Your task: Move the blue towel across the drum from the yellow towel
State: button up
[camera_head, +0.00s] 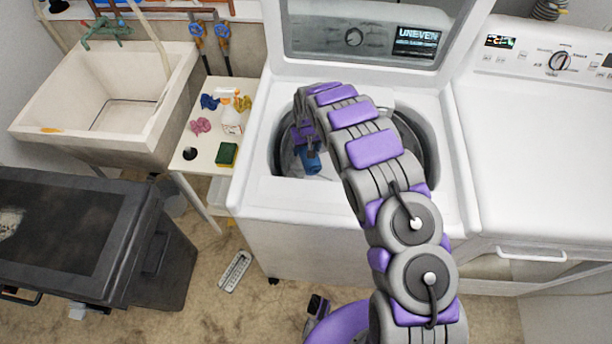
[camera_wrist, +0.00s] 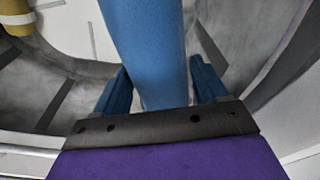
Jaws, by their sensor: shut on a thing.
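The blue towel (camera_head: 311,163) is a rolled cylinder inside the left part of the washer drum (camera_head: 425,135). My gripper (camera_head: 308,148) reaches down into the drum and is shut on the towel. In the wrist view the blue towel (camera_wrist: 146,45) runs up between the two blue fingers of my gripper (camera_wrist: 162,88). The yellow towel (camera_wrist: 17,17) shows at the upper left corner of the wrist view, near the drum wall and apart from the blue towel. I do not see the yellow towel in the head view; my arm covers much of the drum.
The washer's raised lid (camera_head: 370,45) stands behind the opening, with a display reading "UNEVEN". A dryer (camera_head: 540,150) stands at the right. A small table (camera_head: 200,163) with a spray bottle, sponge and cloths is at the left, near a sink (camera_head: 105,100) and a dark bin (camera_head: 95,230).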

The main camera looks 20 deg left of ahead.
notch_tip(320, 180, down, 14)
jog(key=shift+r+b, duration=0.1)
jog(key=shift+b, duration=1)
jog(key=shift+d+f, duration=0.15)
jog(key=shift+f, duration=0.2)
jog(key=shift+s+d+f+b, duration=0.1)
jog(key=shift+f+b, duration=0.05)
jog(key=shift+f, duration=0.4)
jog(key=shift+d+f+b, duration=0.1)
jog(key=shift+f+b, duration=0.05)
jog(key=shift+f, duration=0.35)
jog(key=shift+a+f, duration=0.1)
jog(key=shift+f, duration=0.4)
jog(key=shift+a, duration=0.2)
jog(key=o, duration=1.4)
jog(key=shift+d, duration=0.25)
jog(key=shift+c, duration=0.2)
